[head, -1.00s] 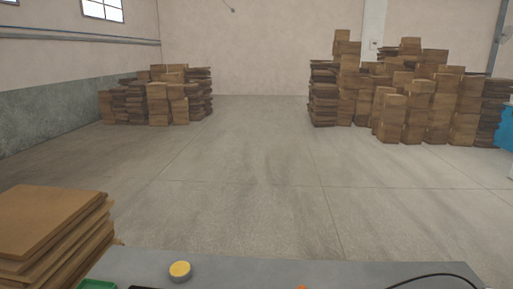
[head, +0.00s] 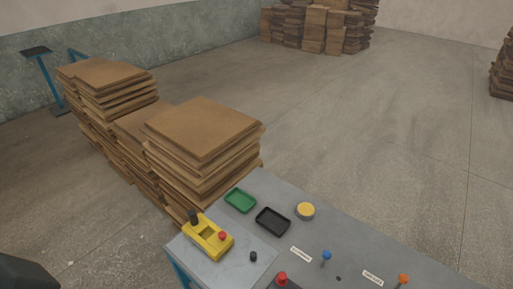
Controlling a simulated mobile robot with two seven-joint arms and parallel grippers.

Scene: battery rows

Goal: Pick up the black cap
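A small black piece (head: 253,256), which looks like the black cap, stands on the grey table (head: 225,268) in the head view. Neither of my grippers is in view. A dark rounded shape at the bottom left corner may be part of my arm.
A green tray (head: 240,200), a black tray (head: 272,221) and a yellow round object (head: 306,211) are on the table's far part. A red button (head: 282,278), a blue knob (head: 326,256) and an orange knob (head: 403,279) are nearer. Cardboard stacks (head: 203,130) stand behind.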

